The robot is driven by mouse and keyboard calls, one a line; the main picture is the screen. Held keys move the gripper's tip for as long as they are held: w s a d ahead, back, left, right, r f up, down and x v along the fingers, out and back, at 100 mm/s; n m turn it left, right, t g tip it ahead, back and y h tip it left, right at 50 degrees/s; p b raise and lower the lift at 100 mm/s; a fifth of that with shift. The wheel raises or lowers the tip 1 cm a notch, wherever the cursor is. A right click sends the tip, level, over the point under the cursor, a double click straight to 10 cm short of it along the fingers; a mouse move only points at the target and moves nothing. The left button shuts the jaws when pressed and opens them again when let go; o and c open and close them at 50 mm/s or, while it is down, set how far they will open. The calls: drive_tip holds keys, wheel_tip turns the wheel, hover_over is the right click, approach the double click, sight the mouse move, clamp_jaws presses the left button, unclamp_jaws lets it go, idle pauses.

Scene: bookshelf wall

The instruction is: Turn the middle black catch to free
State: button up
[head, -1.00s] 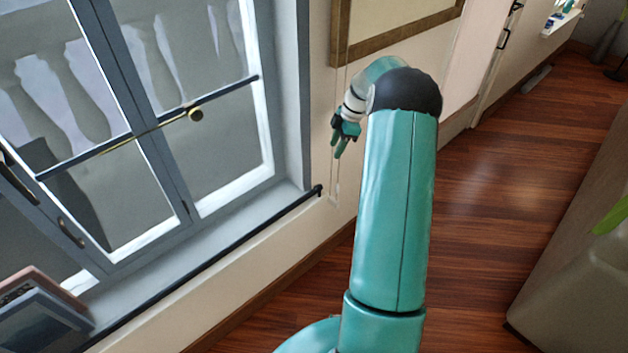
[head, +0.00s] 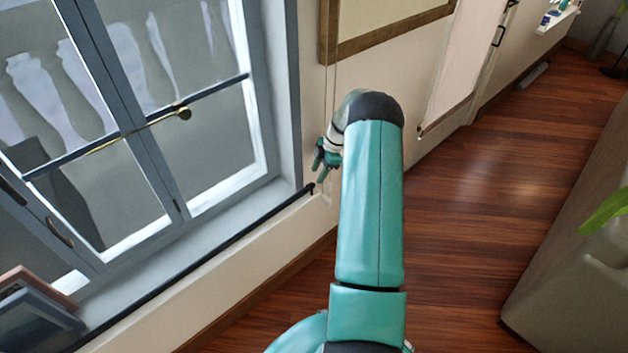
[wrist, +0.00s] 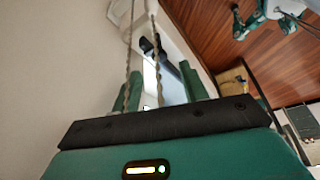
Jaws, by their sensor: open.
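The grey-blue window (head: 150,140) fills the left of the head view. I cannot tell which part is the middle black catch. My gripper (head: 321,168) is right of the window, by the wall, well away from those handles. It is open with nothing seen held. In the wrist view its green fingers (wrist: 158,92) stand apart, and two cords (wrist: 130,45) pass in front of the camera.
A black rail (head: 220,243) runs along the sill, ending near my gripper. A framed panel (head: 385,45) hangs above. Stacked frames (head: 38,315) stand at the lower left. A grey sofa-like piece (head: 575,270) is at the right. The wooden floor (head: 455,200) between is clear.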

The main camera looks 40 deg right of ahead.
sight(312, 184)
drive_tip(key=shift+x, duration=2.3)
clamp_jaws()
